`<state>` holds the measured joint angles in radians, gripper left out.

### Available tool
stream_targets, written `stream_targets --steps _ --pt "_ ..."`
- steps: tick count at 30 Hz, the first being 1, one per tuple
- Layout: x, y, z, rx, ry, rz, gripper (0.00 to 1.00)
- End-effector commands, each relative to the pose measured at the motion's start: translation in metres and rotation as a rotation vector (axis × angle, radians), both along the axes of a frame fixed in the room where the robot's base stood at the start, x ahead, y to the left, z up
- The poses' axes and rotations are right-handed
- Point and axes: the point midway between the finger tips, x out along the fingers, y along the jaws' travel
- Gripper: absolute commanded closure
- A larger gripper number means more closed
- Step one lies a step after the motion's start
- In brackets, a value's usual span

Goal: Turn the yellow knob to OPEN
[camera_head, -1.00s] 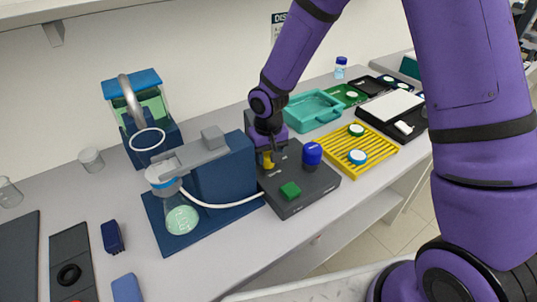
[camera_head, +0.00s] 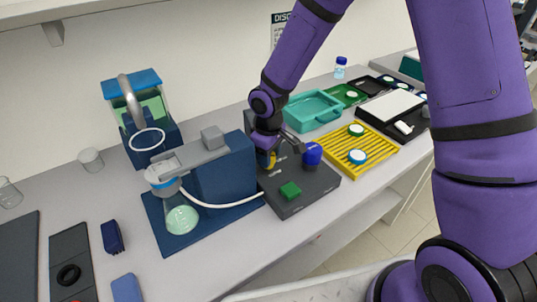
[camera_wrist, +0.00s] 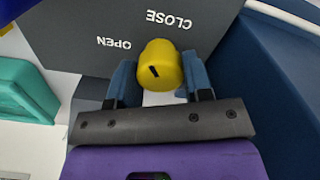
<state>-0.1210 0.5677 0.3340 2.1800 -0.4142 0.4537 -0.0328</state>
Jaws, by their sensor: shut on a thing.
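The yellow knob (camera_wrist: 160,62) stands on the dark grey control box (camera_wrist: 90,25). In the wrist view the white words OPEN (camera_wrist: 114,42) and CLOSE (camera_wrist: 170,18) appear upside down beside it, OPEN to its left and CLOSE above. A short slanted black mark is on the knob's face. My gripper (camera_wrist: 160,78) has a blue finger on each side of the knob and is shut on it. In the head view the knob (camera_head: 270,160) is partly hidden by my gripper (camera_head: 273,152).
The box also carries a blue knob (camera_head: 312,154) close to the right of my gripper and a green button (camera_head: 290,190) in front. A navy pump unit (camera_head: 225,170) with a white tube and flask (camera_head: 181,219) stands left. A yellow rack (camera_head: 372,160) lies right.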

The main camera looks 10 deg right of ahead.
Motion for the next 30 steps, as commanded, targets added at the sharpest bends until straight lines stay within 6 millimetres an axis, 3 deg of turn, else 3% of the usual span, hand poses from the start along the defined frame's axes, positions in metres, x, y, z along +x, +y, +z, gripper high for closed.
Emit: stream_targets --steps 21,30 --pt "0.0019 -0.0004 0.0006 0.001 -0.002 0.661 0.78" --pt "0.0022 -0.0003 0.0005 0.001 -0.002 0.848 0.78"
